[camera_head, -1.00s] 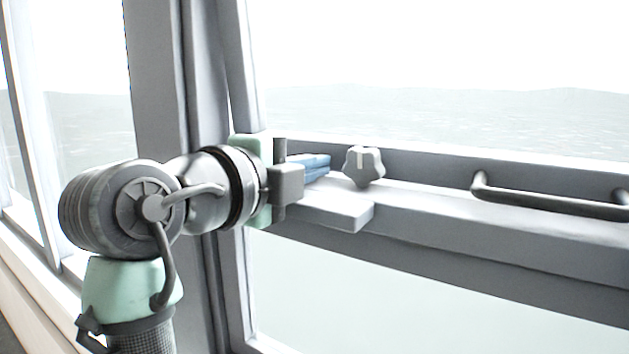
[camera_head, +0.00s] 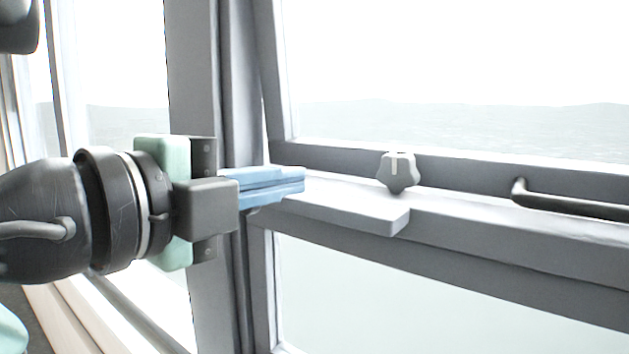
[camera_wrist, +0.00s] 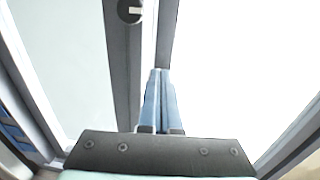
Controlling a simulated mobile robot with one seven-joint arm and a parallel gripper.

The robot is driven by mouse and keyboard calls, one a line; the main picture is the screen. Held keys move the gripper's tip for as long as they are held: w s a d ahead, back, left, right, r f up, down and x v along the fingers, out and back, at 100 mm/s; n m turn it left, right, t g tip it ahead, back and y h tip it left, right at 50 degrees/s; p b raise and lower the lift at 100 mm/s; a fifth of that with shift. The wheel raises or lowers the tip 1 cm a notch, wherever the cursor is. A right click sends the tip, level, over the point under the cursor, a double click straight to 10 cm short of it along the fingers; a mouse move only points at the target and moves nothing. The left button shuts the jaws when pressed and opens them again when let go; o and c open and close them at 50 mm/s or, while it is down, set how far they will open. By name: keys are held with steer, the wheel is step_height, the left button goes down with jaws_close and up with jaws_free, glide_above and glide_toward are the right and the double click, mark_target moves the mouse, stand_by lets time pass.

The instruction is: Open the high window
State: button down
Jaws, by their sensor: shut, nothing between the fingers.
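The high window (camera_head: 450,60) is a large pane in a grey frame, in the upper right of the head view. A grey lobed knob (camera_head: 398,172) with a white mark sits on its bottom rail; the wrist view also shows the knob (camera_wrist: 130,11) at the top edge. A dark bar handle (camera_head: 570,203) is on the rail further right. My gripper (camera_head: 303,182) has its blue fingers together, empty, pointing right, left of the knob and apart from it. In the wrist view the fingers (camera_wrist: 160,73) lie side by side. Whether the window is ajar I cannot tell.
A pale ledge block (camera_head: 350,206) sticks out on the rail below and right of the fingertips. A grey vertical post (camera_head: 192,80) stands behind my gripper. A lower pane (camera_head: 400,295) lies below the rail. The space before the upper pane is clear.

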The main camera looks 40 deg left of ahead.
steer(key=s, duration=0.2)
steer(key=g+p, duration=0.1)
steer(key=p, duration=0.2)
glide_toward(471, 186)
steer(key=w+p, duration=0.1)
steer(key=w, duration=0.1)
steer(key=w+p, duration=0.1)
steer(key=p, duration=0.1)
steer(key=w+p, duration=0.1)
steer(key=w, duration=0.1)
steer(key=shift+w+d+f+p, duration=0.15)
steer(key=shift+w+f+p, duration=0.15)
steer(key=shift+p, duration=0.05)
steer(key=shift+w+f, duration=0.2)
steer(key=shift+w, duration=0.15)
